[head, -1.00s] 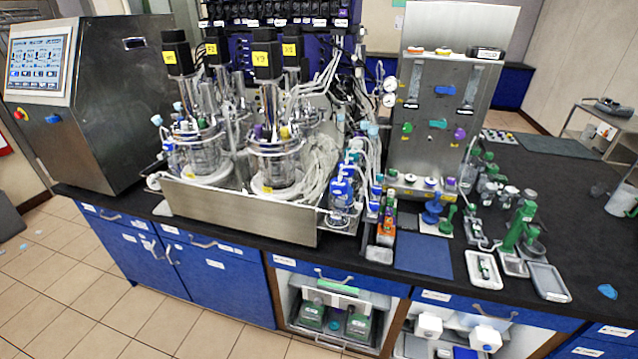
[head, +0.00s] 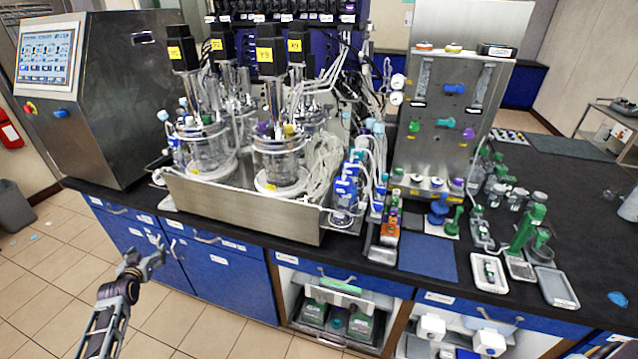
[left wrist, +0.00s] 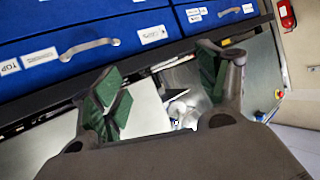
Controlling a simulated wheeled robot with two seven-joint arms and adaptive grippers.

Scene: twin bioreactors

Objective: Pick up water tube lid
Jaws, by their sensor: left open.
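I cannot tell for sure which of the small parts is the water tube lid. Several small coloured caps and fittings are crowded around the tubing right of the glass vessels, among them a blue cluster (head: 346,188). My left gripper (head: 148,252) is open and empty, low in front of the blue cabinets and well away from the bench-top parts. In the left wrist view the left gripper (left wrist: 160,90) shows its two green-padded fingers spread apart, with nothing between them. My right gripper is not in view.
Twin glass bioreactors (head: 280,160) stand in a steel tray (head: 240,208) on the black bench. A steel panel (head: 452,110) stands to the right. A blue mat (head: 428,258) lies bare near the front edge.

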